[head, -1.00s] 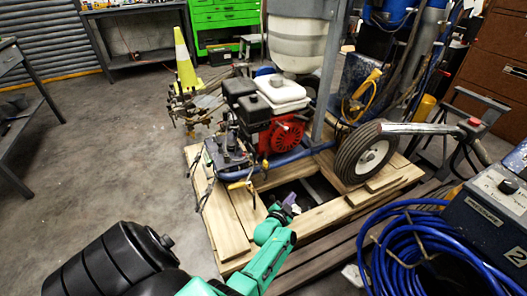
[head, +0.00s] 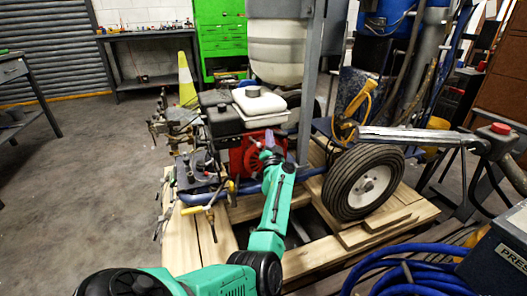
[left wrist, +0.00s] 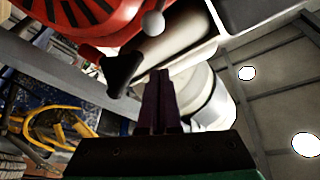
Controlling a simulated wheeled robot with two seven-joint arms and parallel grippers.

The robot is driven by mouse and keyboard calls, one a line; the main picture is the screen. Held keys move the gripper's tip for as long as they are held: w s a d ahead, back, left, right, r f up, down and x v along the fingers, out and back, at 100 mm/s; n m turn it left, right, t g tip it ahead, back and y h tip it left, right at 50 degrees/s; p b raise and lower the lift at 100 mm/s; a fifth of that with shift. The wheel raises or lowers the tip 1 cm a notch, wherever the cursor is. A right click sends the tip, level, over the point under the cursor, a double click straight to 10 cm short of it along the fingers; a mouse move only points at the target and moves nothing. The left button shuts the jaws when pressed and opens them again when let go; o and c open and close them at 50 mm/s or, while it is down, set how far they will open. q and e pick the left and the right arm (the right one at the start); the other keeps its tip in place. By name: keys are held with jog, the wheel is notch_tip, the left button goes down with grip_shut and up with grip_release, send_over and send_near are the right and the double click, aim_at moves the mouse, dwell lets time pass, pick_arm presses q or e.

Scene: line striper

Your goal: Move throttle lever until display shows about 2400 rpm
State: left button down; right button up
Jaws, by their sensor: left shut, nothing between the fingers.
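The red engine (head: 240,160) with its white tank (head: 259,103) stands on the line striper's frame. My left gripper (head: 268,150) is raised in front of the engine's right side, shut and empty. In the left wrist view its dark fingers (left wrist: 158,80) are together. A grey ball-ended lever (left wrist: 153,22) lies just beyond the fingertips, and a black three-cornered knob (left wrist: 123,72) is to their left. Both appear apart from the fingers. I cannot tell for sure which one is the throttle lever. No rpm reading can be made out. My right gripper is not in view.
The striper rests on a wooden pallet (head: 400,213). A black tyre (head: 350,190) is right of my arm. A blue hose coil (head: 400,280) and a grey box (head: 500,250) are at the lower right. The floor on the left is clear.

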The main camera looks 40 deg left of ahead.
aim_at(261, 146)
pick_arm(q)
jog(key=s+f, duration=0.1)
jog(key=s+a+f+b, duration=0.1)
jog(key=f, duration=0.1)
jog(key=shift+a+f, duration=0.1)
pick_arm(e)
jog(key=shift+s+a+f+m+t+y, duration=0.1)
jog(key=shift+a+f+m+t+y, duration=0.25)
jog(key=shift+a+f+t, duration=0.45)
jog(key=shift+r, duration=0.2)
pick_arm(q)
jog(key=shift+s+a+f+p, duration=0.15)
jog(key=shift+s+p, duration=0.3)
jog(key=shift+p, duration=0.1)
jog(key=shift+s+f, duration=0.1)
jog(key=shift+f, duration=0.05)
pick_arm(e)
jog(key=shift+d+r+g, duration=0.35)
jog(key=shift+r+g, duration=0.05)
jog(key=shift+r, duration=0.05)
